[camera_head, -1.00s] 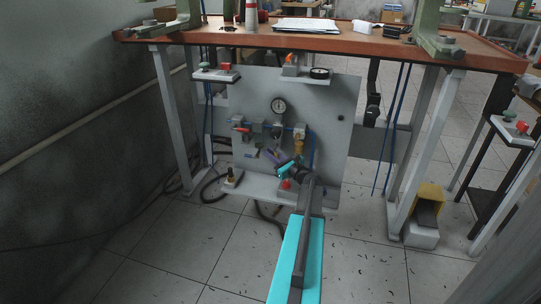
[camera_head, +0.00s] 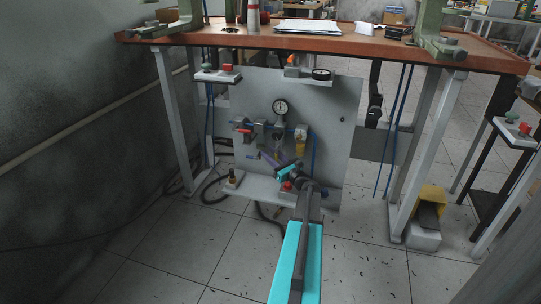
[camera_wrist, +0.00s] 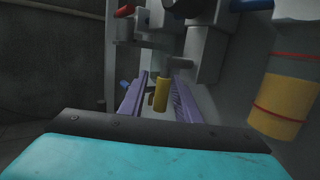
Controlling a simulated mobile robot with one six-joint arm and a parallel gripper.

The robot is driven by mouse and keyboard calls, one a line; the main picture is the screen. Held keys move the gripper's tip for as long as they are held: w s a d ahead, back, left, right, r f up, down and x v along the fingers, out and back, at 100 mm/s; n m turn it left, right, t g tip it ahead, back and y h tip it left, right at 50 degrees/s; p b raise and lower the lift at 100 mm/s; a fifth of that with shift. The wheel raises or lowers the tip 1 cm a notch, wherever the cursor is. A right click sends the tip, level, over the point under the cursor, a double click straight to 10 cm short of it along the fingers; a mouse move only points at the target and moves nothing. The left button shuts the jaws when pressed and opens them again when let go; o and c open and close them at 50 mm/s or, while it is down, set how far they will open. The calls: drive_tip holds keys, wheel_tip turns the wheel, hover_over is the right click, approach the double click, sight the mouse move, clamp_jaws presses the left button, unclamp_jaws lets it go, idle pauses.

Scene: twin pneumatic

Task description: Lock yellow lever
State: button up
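The yellow lever (camera_wrist: 161,95) shows in the wrist view as a short upright yellow piece below grey valve fittings. My gripper (camera_wrist: 158,88) has its two purple fingers apart, one on each side of the lever. Gaps show between the lever and both fingers, though depth is hard to judge. In the head view my gripper (camera_head: 266,157) is in front of the lower part of the grey panel (camera_head: 335,100), below the valve row. The lever is too small or hidden to make out there.
A yellow cylinder with red bands (camera_wrist: 285,105) stands close on the right in the wrist view. A red handle (camera_wrist: 125,10) is at upper left. A pressure gauge (camera_head: 280,107) sits above the valves.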

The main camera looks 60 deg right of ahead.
drive_tip(key=shift+s, duration=0.1)
drive_tip(key=p+v, duration=0.4)
drive_tip(key=v, duration=0.9)
drive_tip(key=shift+s, duration=0.3)
drive_tip(key=shift+a, duration=0.2)
